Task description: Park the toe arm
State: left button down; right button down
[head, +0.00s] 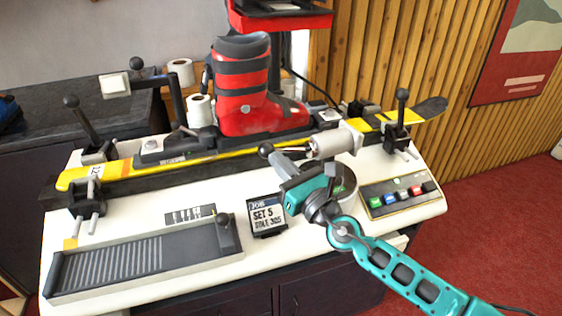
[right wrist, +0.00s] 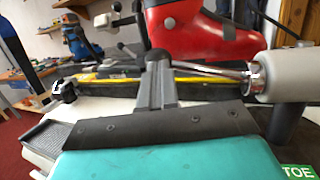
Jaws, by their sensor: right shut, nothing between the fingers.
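The toe arm carries a grey-white cylinder (head: 337,142) in front of the boot's toe, with a chrome rod and a dark ball knob (head: 265,148) reaching left. My right gripper (head: 278,160) is shut and empty close to the rod, near the knob. My left gripper is not in view.
A red boot (head: 243,92) stands on the yellow ski (head: 120,172), clamped along the bench. In front are a ribbed tray (head: 140,262), a job display (head: 266,216) and a button panel (head: 402,194). Another black arm with a white pad (head: 114,85) stands behind left.

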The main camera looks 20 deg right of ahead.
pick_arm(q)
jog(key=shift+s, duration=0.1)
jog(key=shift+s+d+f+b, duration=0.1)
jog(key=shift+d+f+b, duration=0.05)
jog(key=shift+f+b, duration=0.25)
pick_arm(e)
jog(key=shift+x, duration=1.1)
jog(key=shift+f, duration=0.1)
